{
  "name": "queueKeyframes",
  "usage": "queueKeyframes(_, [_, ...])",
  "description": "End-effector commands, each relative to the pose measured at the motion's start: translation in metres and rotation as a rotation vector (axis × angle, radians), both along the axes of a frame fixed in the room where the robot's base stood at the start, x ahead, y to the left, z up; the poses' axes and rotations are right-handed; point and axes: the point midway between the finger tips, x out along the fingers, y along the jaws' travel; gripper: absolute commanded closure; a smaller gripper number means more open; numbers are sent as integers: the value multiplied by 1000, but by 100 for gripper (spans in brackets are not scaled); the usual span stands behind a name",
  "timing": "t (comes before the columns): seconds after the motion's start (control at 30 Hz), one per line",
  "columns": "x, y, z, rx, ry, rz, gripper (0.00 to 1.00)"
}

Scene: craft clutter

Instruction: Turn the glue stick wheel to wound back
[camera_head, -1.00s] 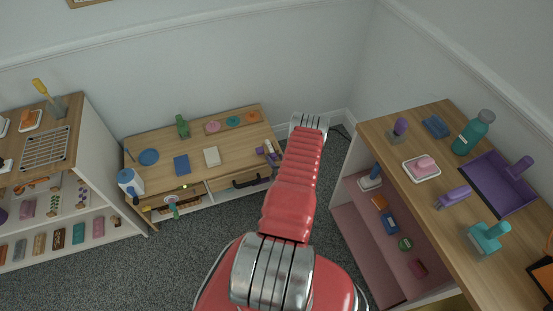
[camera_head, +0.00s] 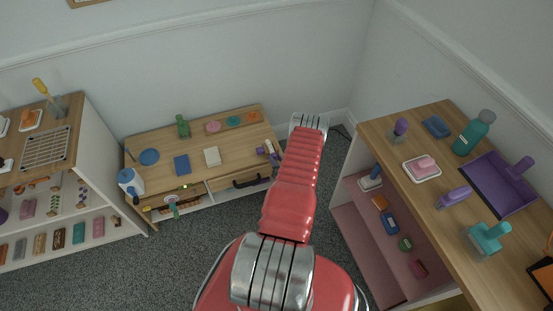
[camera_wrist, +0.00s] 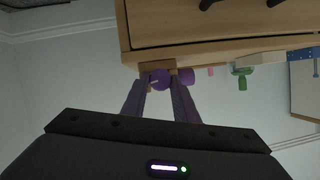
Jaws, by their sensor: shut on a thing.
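In the wrist view, the purple wheel (camera_wrist: 163,79) of the glue stick sits between the fingertips of my gripper (camera_wrist: 165,80), which is shut on it. A small pale mark shows on the wheel's face. A wooden block (camera_wrist: 157,65) shows just behind the wheel, at the desk edge. Another purple part (camera_wrist: 187,76) shows just beyond the right finger; I cannot tell whether it belongs to the glue stick. In the head view, small purple and white parts (camera_head: 262,150) show at the desk's right end, and my arm partly hides this area.
A craft shelf (camera_head: 377,135) stands at right, another shelf (camera_head: 90,120) at left. Carpet (camera_head: 190,255) between them is clear.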

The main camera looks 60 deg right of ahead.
Motion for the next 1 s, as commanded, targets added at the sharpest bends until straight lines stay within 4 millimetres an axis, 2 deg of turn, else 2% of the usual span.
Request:
queueKeyframes(0.47, [-1,3,0,-125,126,-5,96])
queueKeyframes(1.0, [3,8,-2,-459,465,-2,96])
